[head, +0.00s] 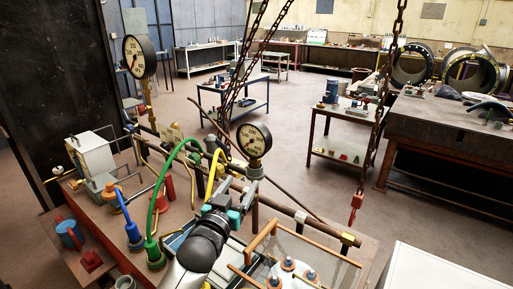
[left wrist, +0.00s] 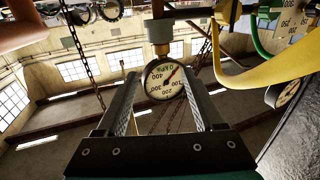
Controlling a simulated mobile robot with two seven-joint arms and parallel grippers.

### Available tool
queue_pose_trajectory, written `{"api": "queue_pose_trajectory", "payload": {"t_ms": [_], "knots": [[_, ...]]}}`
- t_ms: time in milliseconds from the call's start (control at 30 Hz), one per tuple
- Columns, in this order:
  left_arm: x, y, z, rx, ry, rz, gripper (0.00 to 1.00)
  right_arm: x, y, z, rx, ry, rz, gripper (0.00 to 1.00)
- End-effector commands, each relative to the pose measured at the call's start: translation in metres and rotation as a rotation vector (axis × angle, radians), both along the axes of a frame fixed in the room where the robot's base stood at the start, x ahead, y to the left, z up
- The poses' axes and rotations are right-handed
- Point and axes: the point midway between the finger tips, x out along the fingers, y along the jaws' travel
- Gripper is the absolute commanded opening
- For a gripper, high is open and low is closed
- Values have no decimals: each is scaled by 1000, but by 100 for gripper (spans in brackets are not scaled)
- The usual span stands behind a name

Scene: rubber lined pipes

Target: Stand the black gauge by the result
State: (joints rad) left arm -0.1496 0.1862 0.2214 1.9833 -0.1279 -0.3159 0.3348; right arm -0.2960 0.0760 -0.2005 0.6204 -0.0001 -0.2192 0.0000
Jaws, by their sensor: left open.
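A round gauge (head: 254,140) with a black rim and pale dial stands on a brass-coloured stem near the middle of the head view. In the left wrist view this gauge (left wrist: 164,80) appears upside down between my finger tips, its stem above it. My left gripper (head: 246,194) is open, just below and left of the gauge in the head view; I cannot tell whether it touches. A second black-rimmed gauge (head: 138,57) stands on a tall stem further left. A small printed card (head: 171,133) is between the two gauges. My right gripper is not in view.
Green (head: 161,178), yellow and blue hoses crowd the bench left of my gripper. A wooden-framed tray (head: 322,254) is to the right. A chain with a red hook (head: 355,205) hangs at right. Side tables and open floor lie beyond.

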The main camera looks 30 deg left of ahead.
Motion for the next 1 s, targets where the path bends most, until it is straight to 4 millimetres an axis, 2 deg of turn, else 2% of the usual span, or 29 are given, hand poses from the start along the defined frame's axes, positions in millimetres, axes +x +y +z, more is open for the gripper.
{"api": "queue_pose_trajectory", "payload": {"t_ms": [33,133,400,767,1000], "knots": [[9,2,2,1,-2,0,70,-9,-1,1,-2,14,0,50],[25,6,2,1,-3,-1,70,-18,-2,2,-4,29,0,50],[62,15,1,0,-1,0,70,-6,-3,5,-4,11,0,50],[80,20,1,1,0,0,70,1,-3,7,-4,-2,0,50],[105,29,4,0,-1,0,70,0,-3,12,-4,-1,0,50]]}}
